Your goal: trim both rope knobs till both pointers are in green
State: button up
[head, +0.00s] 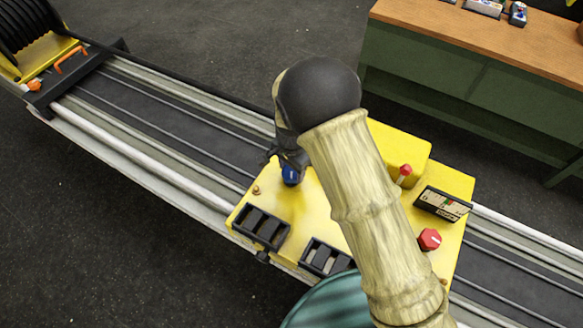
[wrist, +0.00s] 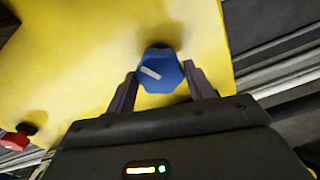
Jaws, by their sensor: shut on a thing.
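A blue knob (head: 291,176) with a white mark stands on the yellow panel (head: 300,210). In the wrist view the blue knob (wrist: 160,70) sits between the two fingers of my gripper (wrist: 163,80), which is shut on it. In the head view my gripper (head: 288,163) comes down on the knob from above. A red knob (head: 429,239) is at the panel's right side, and a red knob also shows at the left edge of the wrist view (wrist: 17,138). A gauge (head: 442,204) with a pale face and a green band stands near it. Its pointers are too small to read.
Black slotted blocks (head: 261,228) line the panel's front edge. The panel sits across a long rail (head: 160,125). A green bench (head: 470,80) with a wooden top stands at the back right.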

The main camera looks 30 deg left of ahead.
aim_at(292, 171)
jog(key=shift+m, duration=0.9)
jog(key=o, duration=1)
notch_tip(292, 171, up, 17)
jog(key=b, duration=0.3)
jog(key=shift+r+b, duration=0.2)
jog(key=shift+b, duration=0.1)
